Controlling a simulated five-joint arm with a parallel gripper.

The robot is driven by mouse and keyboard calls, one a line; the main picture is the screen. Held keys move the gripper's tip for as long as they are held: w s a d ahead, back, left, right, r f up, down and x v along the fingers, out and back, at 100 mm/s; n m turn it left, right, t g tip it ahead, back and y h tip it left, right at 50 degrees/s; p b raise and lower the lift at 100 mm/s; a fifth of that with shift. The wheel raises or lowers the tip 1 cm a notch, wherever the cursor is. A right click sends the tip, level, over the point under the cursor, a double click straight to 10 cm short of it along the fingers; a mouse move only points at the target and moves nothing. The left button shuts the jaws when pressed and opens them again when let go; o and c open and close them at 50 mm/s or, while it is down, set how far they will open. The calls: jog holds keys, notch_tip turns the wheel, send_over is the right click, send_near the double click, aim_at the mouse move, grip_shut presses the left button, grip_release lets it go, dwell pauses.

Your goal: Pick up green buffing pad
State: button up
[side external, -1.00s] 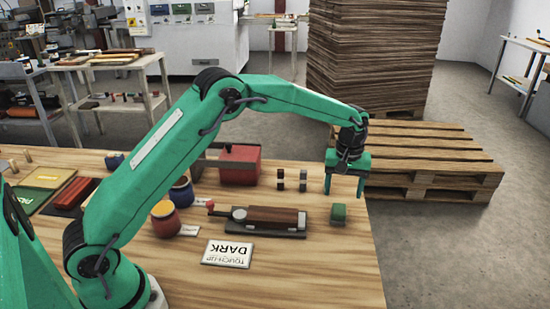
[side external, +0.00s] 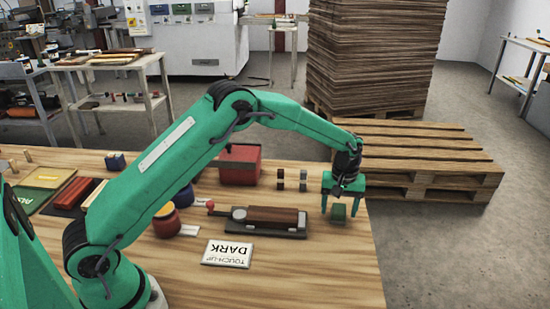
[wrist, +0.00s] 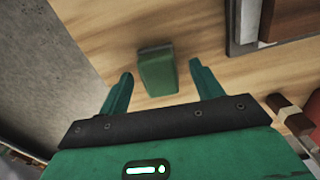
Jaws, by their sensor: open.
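The green buffing pad (side external: 338,212) is a small dark green block near the right edge of the wooden table. In the wrist view the pad (wrist: 157,72) lies between and just beyond the fingertips. My gripper (side external: 338,210) is open and empty, its two green fingers pointing down, one to each side of the pad in the side view. I cannot tell exactly how far the fingertips are above the table.
A brown wooden block in a dark fixture (side external: 270,220) lies just left of the pad. Small dark blocks (side external: 281,179) stand behind it, near a red box (side external: 240,165). A white "TOUCH-UP DARK" card (side external: 228,253) lies in front. The table's right edge is close; the front right is clear.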

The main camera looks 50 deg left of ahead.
aim_at(340, 210)
jog(key=shift+f, duration=0.35)
jog(key=c, duration=1.1)
jog(key=shift+o, duration=0.2)
jog(key=shift+r, duration=0.7)
jog(key=r, duration=0.3)
jog(key=shift+s+d+r, duration=0.15)
jog(key=shift+s+d, duration=0.05)
jog(key=shift+d, duration=0.15)
jog(key=s+d+r, duration=0.6)
jog(key=d, duration=0.2)
jog(key=shift+s+d+r, duration=0.15)
jog(key=shift+s+d, duration=0.1)
jog(key=shift+s, duration=0.15)
